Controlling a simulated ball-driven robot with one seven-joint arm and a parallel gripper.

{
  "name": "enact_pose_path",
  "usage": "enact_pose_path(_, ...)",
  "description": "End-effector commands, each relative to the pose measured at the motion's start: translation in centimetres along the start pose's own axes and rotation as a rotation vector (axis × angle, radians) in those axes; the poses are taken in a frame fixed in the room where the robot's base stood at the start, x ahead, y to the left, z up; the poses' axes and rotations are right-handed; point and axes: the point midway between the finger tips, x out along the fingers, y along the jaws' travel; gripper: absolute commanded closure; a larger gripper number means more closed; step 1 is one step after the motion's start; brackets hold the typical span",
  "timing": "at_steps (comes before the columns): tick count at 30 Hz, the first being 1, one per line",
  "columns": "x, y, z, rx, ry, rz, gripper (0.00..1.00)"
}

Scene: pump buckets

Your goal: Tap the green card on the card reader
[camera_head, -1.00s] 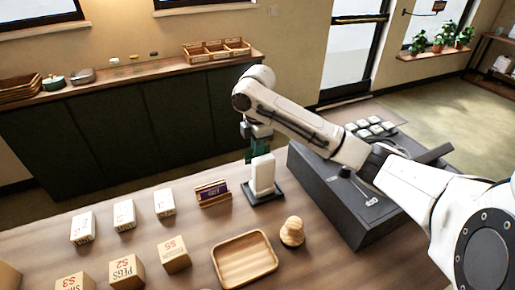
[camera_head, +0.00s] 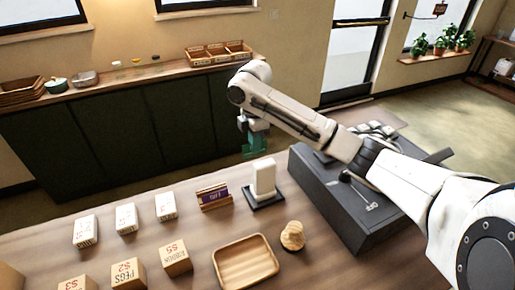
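The green card (camera_head: 254,146) hangs below my gripper (camera_head: 252,132), which is shut on its upper part. The card is held upright in the air behind the table's far edge, up and slightly left of the white device on a dark base (camera_head: 263,179), which looks like the card reader. A gap shows between card and device in the picture. The fingertips are small and partly covered by the card.
A wooden tray (camera_head: 245,261), a wooden stacked object (camera_head: 292,235) and several boxes (camera_head: 175,258) stand in front.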

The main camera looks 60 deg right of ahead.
Motion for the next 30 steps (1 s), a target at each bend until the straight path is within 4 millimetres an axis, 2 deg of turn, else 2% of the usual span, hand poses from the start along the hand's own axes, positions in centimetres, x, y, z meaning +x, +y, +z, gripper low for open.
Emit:
enact_pose_path(18, -3.0, 4.7, -0.1, 0.0, 0.0, 0.0, 1.0)
enact_pose_path(30, -3.3, 5.2, 0.0, 0.0, 0.001, 0.001, 1.0)
